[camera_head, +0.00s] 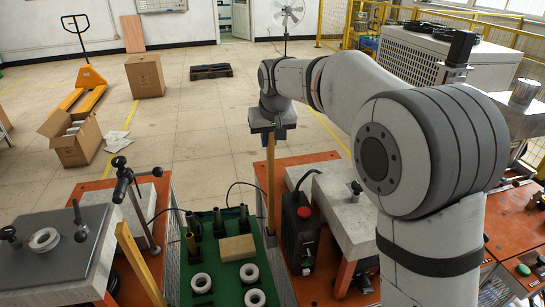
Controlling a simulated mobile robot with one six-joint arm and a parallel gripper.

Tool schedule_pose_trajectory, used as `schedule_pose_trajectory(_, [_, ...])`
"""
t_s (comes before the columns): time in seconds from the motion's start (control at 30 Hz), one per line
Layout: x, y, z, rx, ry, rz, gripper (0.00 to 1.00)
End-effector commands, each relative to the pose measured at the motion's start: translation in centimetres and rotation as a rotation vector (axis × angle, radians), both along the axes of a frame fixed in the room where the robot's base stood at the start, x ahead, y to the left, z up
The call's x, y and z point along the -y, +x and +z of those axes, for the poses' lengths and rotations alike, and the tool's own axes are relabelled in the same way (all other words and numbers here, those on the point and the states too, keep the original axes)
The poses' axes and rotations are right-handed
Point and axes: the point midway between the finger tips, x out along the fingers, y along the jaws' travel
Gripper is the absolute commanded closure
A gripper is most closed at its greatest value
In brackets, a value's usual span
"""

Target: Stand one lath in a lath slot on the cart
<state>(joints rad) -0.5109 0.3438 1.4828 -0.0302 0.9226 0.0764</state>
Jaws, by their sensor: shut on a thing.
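My gripper (271,133) is shut on the top end of a lath (270,185), a thin light-wood strip. The lath hangs upright below it, close to the right edge of the green-topped cart (222,290). Its lower end is near the cart's back right side; I cannot tell whether it touches anything. On the cart, several dark upright holders stand along the back; I cannot tell which of them are lath slots. Another wooden strip (138,262) leans at the left of the cart, beside the grey machine block.
White rings (201,283) and a wooden block (237,247) lie on the cart. A black box with a red button (304,212) stands close on the right. A metal-topped bench (55,250) is on the left. Open floor lies behind the cart.

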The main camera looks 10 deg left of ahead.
Motion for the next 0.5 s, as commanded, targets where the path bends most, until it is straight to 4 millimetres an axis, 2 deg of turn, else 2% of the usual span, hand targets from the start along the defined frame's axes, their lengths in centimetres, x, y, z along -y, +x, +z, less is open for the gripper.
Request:
schedule_pose_trajectory(0.1, [0.0, 0.0, 2.2, 0.003, 0.003, 0.000, 1.00])
schedule_pose_trajectory(0.2, [-0.1, 0.0, 3.6, 0.001, 0.002, 0.000, 1.00])
schedule_pose_trajectory(0.5, [-0.1, 0.0, 6.7, 0.000, 0.000, 0.001, 1.00])
